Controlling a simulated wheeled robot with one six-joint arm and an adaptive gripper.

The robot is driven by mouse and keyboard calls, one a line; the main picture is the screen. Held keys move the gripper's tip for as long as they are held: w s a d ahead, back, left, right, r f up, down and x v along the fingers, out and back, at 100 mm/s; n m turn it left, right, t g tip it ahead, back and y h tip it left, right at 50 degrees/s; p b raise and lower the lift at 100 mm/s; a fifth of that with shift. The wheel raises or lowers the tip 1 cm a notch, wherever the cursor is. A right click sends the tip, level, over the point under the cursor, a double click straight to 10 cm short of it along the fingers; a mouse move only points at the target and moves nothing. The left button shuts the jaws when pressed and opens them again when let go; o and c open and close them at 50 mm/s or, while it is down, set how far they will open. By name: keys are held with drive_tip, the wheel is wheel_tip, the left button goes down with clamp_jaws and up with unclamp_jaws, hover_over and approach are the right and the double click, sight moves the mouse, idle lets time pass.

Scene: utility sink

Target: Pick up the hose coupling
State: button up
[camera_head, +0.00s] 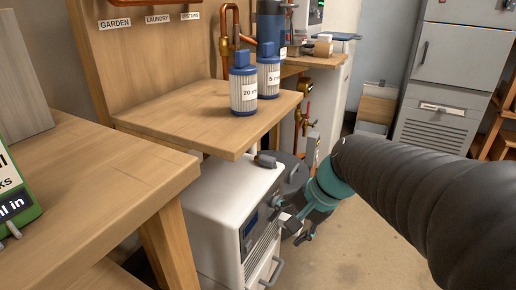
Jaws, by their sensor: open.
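A small dark grey fitting (265,159), which looks like the hose coupling, lies on top of the white cabinet (225,190), near its back edge and partly under the wooden shelf. It is too small to make out in detail. My gripper (290,219), with teal and dark parts, is in front of the cabinet's right side, lower than the fitting and apart from it. Its jaws are open and I see nothing held between them. I cannot tell whether a fingertip touches the cabinet front.
A wooden shelf (190,108) overhangs the cabinet, with two blue-and-white filter cartridges (243,92) on it. A wooden workbench (85,185) fills the left. Copper pipes (303,115) stand behind. Floor (365,240) is clear at the right, below my arm.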

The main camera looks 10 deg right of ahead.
drive_tip(key=w+d+r+m+t+y+p, duration=0.1)
drive_tip(key=w+d+m+y+p, duration=0.1)
drive_tip(key=w+m, duration=0.3)
drive_tip(key=w+d+r+m+y+p, duration=0.1)
drive_tip(key=w+m+y, duration=0.15)
drive_tip(key=w, duration=0.45)
drive_tip(key=m+t+y+p, duration=0.2)
drive_tip(key=m+t+p, duration=0.15)
drive_tip(key=m, duration=0.55)
approach(274, 161)
drive_tip(key=shift+t, duration=0.25)
drive_tip(key=a+f, duration=0.1)
drive_tip(key=w+a+f, duration=0.2)
drive_tip(key=a, duration=0.1)
drive_tip(key=shift+b, duration=0.3)
drive_tip(key=shift+w+r+x, duration=0.15)
drive_tip(key=shift+x, duration=1.2)
drive_tip(key=shift+w+r+x, duration=0.15)
drive_tip(key=shift+x, duration=1.2)
drive_tip(key=shift+d, duration=0.15)
clamp_jaws()
